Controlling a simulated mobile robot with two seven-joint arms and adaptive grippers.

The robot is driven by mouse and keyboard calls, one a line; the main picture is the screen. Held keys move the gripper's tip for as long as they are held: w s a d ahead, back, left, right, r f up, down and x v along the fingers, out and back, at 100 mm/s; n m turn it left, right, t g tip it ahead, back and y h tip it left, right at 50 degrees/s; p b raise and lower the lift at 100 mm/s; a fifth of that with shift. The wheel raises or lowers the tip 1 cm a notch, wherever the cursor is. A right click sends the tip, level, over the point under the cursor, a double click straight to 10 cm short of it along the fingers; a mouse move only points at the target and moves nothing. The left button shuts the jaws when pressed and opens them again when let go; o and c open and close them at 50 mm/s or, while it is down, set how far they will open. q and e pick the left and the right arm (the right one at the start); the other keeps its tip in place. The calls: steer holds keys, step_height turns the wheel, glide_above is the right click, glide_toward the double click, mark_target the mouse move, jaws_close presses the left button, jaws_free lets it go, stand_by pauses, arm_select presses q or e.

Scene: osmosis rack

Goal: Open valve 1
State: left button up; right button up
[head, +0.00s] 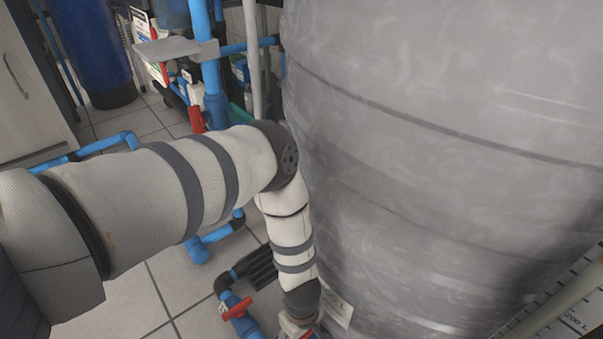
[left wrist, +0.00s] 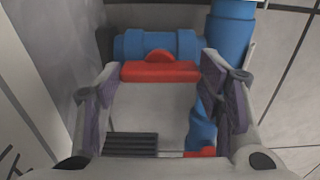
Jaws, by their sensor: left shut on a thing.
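In the left wrist view, a red valve handle (left wrist: 160,73) sits on a blue pipe body (left wrist: 135,46) between my left gripper's fingers. My left gripper (left wrist: 158,80) is shut on this handle, with one finger at each end of it. In the head view my left arm reaches down beside the big grey tank, and the left gripper (head: 300,325) is cut off at the bottom edge with a bit of red by it. A small label (head: 337,307) lies next to it; I cannot read a valve number. My right gripper is not in view.
The large grey tank (head: 450,150) fills the right side. Blue pipes and a further red handle (head: 196,120) stand behind my arm. Tiled floor shows at the left.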

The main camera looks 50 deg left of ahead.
arm_select(q)
steer(key=o, duration=1.1)
steer(key=shift+o, duration=0.2)
steer(key=shift+w, duration=0.1)
